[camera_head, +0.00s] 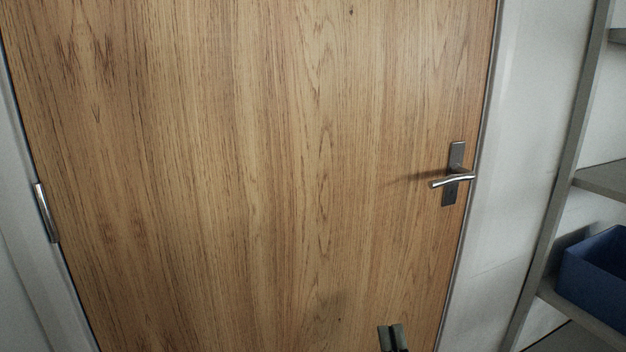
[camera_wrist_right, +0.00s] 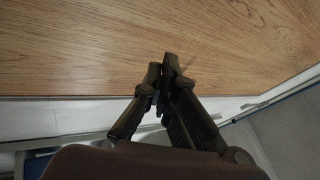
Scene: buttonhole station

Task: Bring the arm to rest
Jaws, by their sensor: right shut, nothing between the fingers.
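My right gripper (camera_head: 393,337) shows at the bottom edge of the head view, right of centre, in front of the lower part of the wooden door (camera_head: 250,170). In the right wrist view the same gripper (camera_wrist_right: 167,70) has its dark fingers together with nothing between them. The wood surface (camera_wrist_right: 90,45) fills the top of that view beyond the fingertips. I cannot tell how far the fingertips are from it. My left gripper is in neither view.
The door looks closed in its frame. A metal lever handle (camera_head: 453,180) is on its right side and a hinge (camera_head: 45,212) on its left. At the right stands a grey shelf unit (camera_head: 560,180) with a blue bin (camera_head: 590,280) on it.

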